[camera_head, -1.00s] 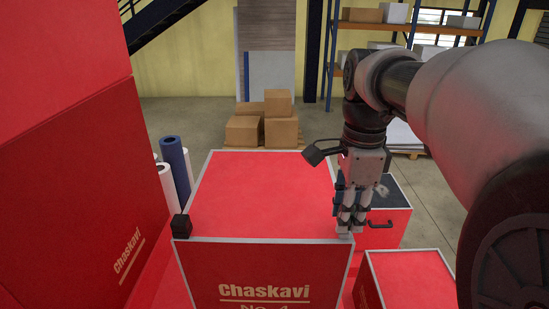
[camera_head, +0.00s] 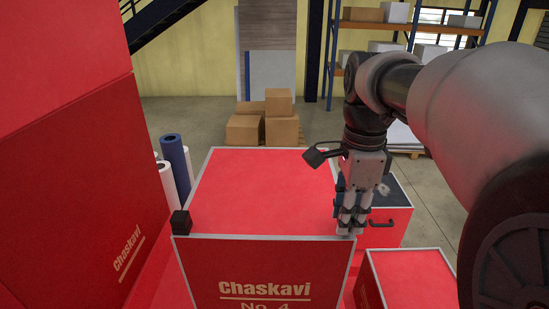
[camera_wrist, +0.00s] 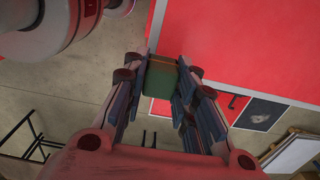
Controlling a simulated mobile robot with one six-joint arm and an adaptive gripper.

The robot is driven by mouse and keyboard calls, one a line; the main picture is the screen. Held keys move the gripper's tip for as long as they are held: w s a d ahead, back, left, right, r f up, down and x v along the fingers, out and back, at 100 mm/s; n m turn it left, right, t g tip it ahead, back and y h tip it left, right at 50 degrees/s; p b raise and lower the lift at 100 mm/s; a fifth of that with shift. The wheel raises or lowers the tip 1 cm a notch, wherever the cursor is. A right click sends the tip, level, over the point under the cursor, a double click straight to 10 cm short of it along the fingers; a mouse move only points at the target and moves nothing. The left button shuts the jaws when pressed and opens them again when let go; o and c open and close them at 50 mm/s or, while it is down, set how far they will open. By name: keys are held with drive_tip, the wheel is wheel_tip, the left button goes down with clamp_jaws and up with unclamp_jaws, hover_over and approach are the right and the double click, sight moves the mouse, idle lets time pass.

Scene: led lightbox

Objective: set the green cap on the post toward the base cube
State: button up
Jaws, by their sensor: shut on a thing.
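In the wrist view a green cap (camera_wrist: 160,79) sits between the fingers of my gripper (camera_wrist: 163,66), which is shut on it. In the head view my gripper (camera_head: 351,226) points down at the near right corner of the red box top (camera_head: 262,190). The cap is hidden by the fingers there, and I cannot tell whether it touches the corner. A black cube (camera_head: 181,222) stands at the near left corner of the same box. No separate post shows clearly.
A lower red box (camera_head: 410,278) stands at the near right, and a dark-topped red case (camera_head: 387,222) with a handle is behind my gripper. A tall red wall (camera_head: 110,190) rises at the left. The red box top is otherwise clear.

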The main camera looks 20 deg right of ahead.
drive_tip(key=shift+f+b, duration=0.5)
drive_tip(key=shift+f, duration=0.3)
drive_tip(key=o, duration=1.2)
drive_tip(key=shift+c, duration=0.2)
wheel_tip(320, 180, up, 6)
drive_tip(key=p, duration=0.5)
drive_tip(key=shift+f, duration=0.1)
drive_tip(key=shift+r+p, duration=0.3)
drive_tip(key=shift+r, duration=0.8)
